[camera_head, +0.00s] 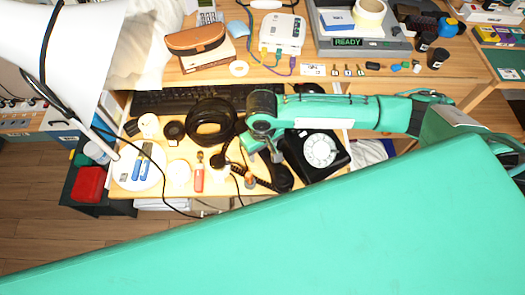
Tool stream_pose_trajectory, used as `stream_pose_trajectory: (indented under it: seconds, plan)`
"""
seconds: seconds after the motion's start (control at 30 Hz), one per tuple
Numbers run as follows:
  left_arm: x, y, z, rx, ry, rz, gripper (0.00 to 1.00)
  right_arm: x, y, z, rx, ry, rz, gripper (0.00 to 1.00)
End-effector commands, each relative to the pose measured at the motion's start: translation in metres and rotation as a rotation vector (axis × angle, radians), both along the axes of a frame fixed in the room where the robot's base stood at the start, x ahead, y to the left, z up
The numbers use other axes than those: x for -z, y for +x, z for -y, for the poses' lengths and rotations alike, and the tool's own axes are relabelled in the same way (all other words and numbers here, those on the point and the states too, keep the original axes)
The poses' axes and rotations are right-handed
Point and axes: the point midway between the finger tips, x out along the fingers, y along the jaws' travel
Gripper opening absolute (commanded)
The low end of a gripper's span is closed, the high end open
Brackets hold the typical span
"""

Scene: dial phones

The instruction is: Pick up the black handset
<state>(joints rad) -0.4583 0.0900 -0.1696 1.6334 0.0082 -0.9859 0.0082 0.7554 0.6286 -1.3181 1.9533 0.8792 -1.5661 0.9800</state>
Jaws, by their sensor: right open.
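The black dial phone (338,157) sits on the lower desk surface, its white round dial facing up. The black handset (283,178) lies to the left of the phone, with dark coiled cord around it; part of it is hard to separate from the cord. My right arm reaches in from the right over the phone's back edge. My right gripper (265,155) points down, open, just above and behind the handset, and nothing shows between its fingers. Its fingertips are small and partly hidden by the wrist. My left gripper is not in view.
Black cable coils (211,122), a red-handled tool (198,178) and a white plate (138,172) with blue tools lie left of the handset. A keyboard (175,101) is behind. A white lamp (80,45) stands at upper left. A large green surface fills the foreground.

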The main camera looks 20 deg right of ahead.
Motion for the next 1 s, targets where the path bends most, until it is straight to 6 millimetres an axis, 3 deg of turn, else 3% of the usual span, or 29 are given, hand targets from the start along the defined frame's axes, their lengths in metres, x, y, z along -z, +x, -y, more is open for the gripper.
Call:
stream_pose_trajectory:
  seconds: [0.23,0.5,0.83,1.0]
  plan:
    - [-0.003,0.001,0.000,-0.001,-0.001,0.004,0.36,0.002,0.000,0.000,-0.001,0.001,0.001,0.55]
    - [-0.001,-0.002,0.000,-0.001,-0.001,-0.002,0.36,0.002,0.000,0.000,-0.001,0.001,0.000,0.02]
    - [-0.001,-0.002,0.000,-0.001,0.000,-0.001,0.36,-0.001,0.000,-0.001,-0.001,0.001,0.001,0.00]
    - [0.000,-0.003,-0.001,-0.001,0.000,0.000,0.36,-0.016,0.000,-0.001,-0.002,0.003,0.001,0.00]
